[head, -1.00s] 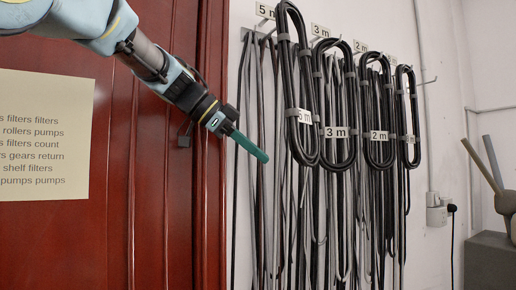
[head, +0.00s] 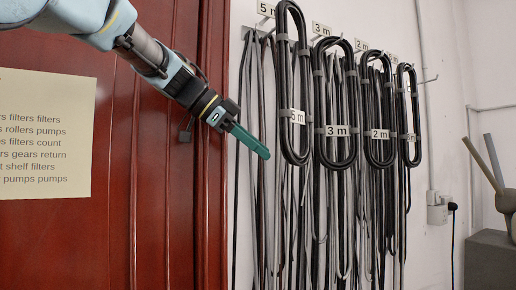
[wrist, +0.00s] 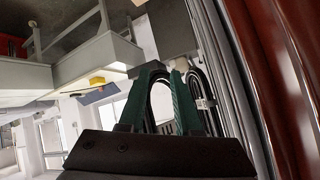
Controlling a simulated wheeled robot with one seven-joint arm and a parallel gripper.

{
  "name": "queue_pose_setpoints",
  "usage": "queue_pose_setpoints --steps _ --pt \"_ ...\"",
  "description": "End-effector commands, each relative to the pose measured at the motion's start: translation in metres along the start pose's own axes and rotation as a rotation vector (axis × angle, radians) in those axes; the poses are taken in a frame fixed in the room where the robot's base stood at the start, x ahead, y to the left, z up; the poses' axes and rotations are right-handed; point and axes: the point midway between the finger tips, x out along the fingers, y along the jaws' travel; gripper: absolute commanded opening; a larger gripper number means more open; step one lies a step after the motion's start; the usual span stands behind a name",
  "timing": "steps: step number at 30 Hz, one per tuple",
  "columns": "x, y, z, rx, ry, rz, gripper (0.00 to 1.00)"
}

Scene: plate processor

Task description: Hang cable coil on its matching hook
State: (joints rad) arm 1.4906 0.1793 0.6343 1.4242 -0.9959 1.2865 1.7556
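Several black oval cable coils hang in a row on the wall. Their tags read 5 m (head: 293,116), 3 m (head: 336,131) and 2 m (head: 378,134); the tag on the rightmost, shorter coil (head: 409,138) is only partly readable. Hook labels above read 5 m (head: 265,9), 3 m (head: 320,29) and 2 m (head: 361,45), the last partly covered. My gripper (head: 265,153) has green fingers and is left of the 5 m coil, apart from it in the picture. In the wrist view its fingers (wrist: 165,72) are spread and hold nothing; dark coil loops show beyond them.
Loose grey and black cables (head: 262,215) hang behind the coils. A dark red door (head: 155,200) with a paper notice (head: 45,140) is at the left. A wall socket (head: 436,209) and a grey box (head: 490,258) are at the right.

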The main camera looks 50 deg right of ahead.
Motion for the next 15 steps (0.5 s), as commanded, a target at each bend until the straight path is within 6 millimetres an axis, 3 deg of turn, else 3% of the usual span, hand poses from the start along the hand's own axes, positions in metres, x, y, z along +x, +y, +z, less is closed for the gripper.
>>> queue_pose_setpoints --steps 8,15 --pt "-0.007 0.0 0.002 0.0 0.0 -0.001 0.32" --pt "-0.05 0.0 0.004 0.001 -0.001 -0.006 0.32"
